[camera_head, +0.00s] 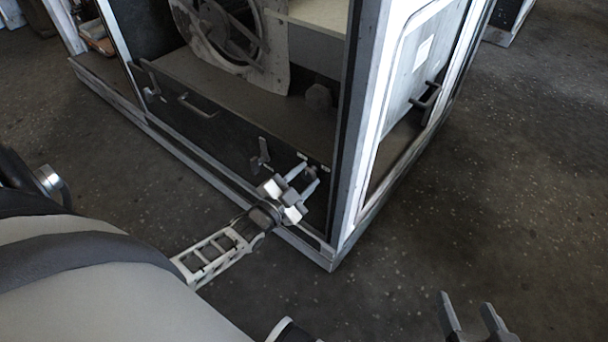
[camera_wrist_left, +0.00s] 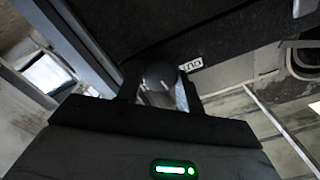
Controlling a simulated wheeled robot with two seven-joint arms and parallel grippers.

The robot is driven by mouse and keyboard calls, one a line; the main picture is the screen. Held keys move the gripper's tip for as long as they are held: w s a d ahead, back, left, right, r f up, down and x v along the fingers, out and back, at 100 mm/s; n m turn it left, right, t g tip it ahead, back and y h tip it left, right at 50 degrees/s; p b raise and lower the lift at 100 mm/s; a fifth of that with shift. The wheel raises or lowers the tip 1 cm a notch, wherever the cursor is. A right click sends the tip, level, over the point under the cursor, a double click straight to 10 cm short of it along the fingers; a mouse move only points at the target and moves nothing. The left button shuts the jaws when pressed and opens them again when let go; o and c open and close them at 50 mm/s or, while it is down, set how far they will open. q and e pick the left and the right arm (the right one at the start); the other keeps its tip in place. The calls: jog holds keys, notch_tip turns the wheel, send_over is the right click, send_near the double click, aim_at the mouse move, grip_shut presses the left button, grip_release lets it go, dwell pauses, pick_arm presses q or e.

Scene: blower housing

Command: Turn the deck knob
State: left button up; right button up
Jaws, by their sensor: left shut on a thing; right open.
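The deck knob (camera_wrist_left: 160,74) shows in the left wrist view as a dark, rounded piece between the two fingers of my left gripper (camera_wrist_left: 158,82). A small white label with dark letters sits just to its right. In the head view my left gripper (camera_head: 306,172) is at the dark lower front panel, near the housing's front right corner. It is shut on the knob, which its fingers mostly hide there. How far the knob is turned cannot be told. My right gripper (camera_head: 466,308) is open and empty over the floor at the lower right.
The blower housing (camera_head: 345,215) has a pale frame and a corner post beside my left gripper. A small lever (camera_head: 261,155) and a bar handle (camera_head: 197,107) stick out of the front panel. A side door handle (camera_head: 428,96) is at right. The floor (camera_head: 520,170) there is clear.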

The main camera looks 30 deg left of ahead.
pick_arm(q)
jog(key=shift+m, duration=0.7)
pick_arm(e)
jog(key=shift+f, duration=0.2)
pick_arm(q)
jog(key=o, duration=1)
jog(key=shift+s, duration=0.2)
jog(key=s+a+p, duration=0.1)
jog(key=s+p, duration=0.2)
jog(key=s, duration=1.2)
jog(key=shift+s+p, duration=0.3)
pick_arm(e)
jog(key=shift+s+d+f+g+h, duration=0.1)
jog(key=shift+d+f+g+h, duration=0.15)
jog(key=shift+f+g, duration=0.2)
jog(key=shift+d+f+g+h, duration=0.25)
jog(key=shift+f+g, duration=0.1)
jog(key=shift+f, duration=0.1)
pick_arm(q)
jog(key=shift+a, duration=0.1)
pick_arm(e)
jog(key=shift+s+a, duration=0.1)
